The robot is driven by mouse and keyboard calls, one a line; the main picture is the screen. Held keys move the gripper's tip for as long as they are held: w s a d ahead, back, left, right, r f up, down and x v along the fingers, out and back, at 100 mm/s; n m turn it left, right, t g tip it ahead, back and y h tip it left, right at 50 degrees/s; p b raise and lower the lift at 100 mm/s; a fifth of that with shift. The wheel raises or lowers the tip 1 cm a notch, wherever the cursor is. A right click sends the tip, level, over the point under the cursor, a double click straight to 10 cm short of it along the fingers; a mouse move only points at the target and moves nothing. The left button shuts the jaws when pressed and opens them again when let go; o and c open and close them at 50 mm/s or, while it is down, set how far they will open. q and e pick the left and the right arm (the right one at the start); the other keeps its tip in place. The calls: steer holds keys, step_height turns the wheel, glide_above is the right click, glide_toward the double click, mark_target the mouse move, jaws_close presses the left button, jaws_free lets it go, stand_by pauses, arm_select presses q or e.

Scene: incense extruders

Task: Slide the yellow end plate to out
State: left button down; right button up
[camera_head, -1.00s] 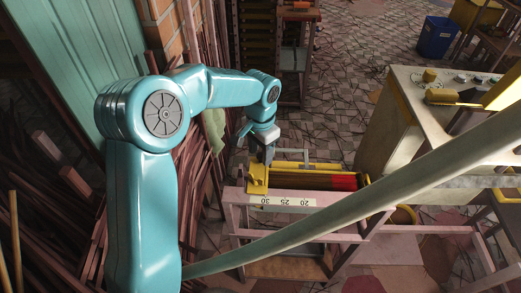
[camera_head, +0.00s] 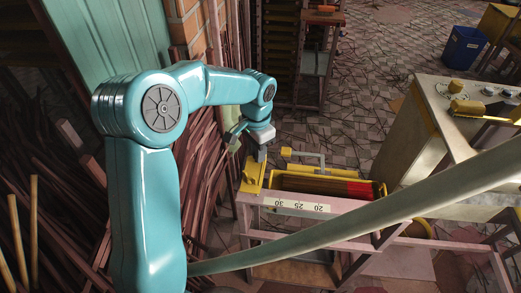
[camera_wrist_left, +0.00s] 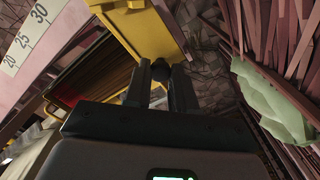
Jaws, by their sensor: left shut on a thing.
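The yellow end plate (camera_head: 252,175) stands at the left end of the wooden frame, left of the 30 mark on the white scale (camera_head: 297,206). My right gripper is not in view.
Bundles of reddish sticks (camera_head: 203,165) lean close to the left of the plate, with a pale green cloth-like thing (camera_wrist_left: 275,108) among them.

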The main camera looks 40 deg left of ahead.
arm_select(q)
steer(key=c, duration=0.9)
jaws_free()
steer(key=shift+r, duration=0.1)
steer(key=shift+c, duration=0.2)
step_height(320, 180, up, 16)
steer(key=p, duration=0.1)
steer(key=shift+r, duration=0.15)
